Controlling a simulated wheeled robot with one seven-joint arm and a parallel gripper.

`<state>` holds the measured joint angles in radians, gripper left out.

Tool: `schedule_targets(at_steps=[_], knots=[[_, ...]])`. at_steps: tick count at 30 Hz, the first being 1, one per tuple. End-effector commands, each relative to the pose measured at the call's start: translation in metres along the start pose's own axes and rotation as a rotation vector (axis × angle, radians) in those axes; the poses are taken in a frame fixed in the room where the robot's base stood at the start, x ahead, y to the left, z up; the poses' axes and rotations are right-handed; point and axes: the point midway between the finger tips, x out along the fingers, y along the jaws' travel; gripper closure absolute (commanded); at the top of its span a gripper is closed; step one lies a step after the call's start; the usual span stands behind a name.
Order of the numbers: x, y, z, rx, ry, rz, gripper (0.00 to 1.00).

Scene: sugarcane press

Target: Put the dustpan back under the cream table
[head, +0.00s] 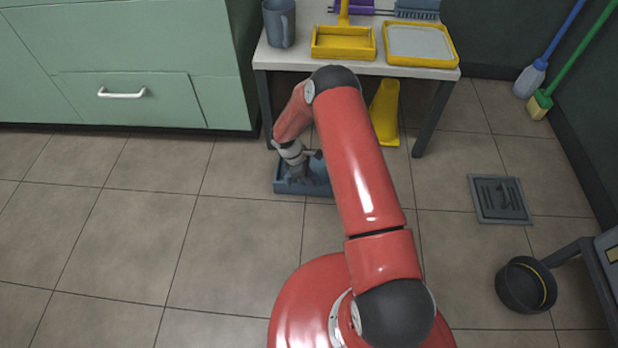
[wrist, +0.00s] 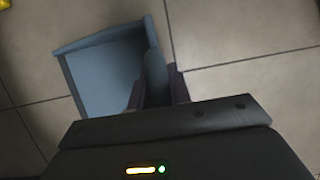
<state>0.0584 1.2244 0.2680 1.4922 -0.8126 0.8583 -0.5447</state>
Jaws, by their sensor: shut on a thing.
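The blue-grey dustpan (head: 318,180) is at floor level in front of the cream table (head: 300,60), near its front left leg. In the head view my arm hides part of it. In the wrist view the dustpan (wrist: 105,65) shows its open pan to the left. My gripper (wrist: 155,88) is shut on its handle, with a dark finger on each side. In the head view my gripper (head: 297,178) points down at the dustpan. I cannot tell whether the pan touches the floor.
A yellow wedge-shaped thing (head: 386,112) stands under the table, toward the right. Green cabinets (head: 150,60) stand left of the table. The table top holds a grey mug (head: 279,22) and yellow trays (head: 343,43). A floor drain (head: 499,199) and black pot (head: 526,284) are at right.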

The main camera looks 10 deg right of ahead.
Motion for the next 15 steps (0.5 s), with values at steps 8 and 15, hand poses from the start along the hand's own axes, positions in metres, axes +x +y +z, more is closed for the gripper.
schedule_targets(at_steps=[8, 15], knots=[[-0.0002, -0.0002, 0.0002, 0.001, 0.0, -0.001, 0.59], [-0.0039, 0.0001, 0.0002, 0.001, 0.001, 0.0, 0.59]])
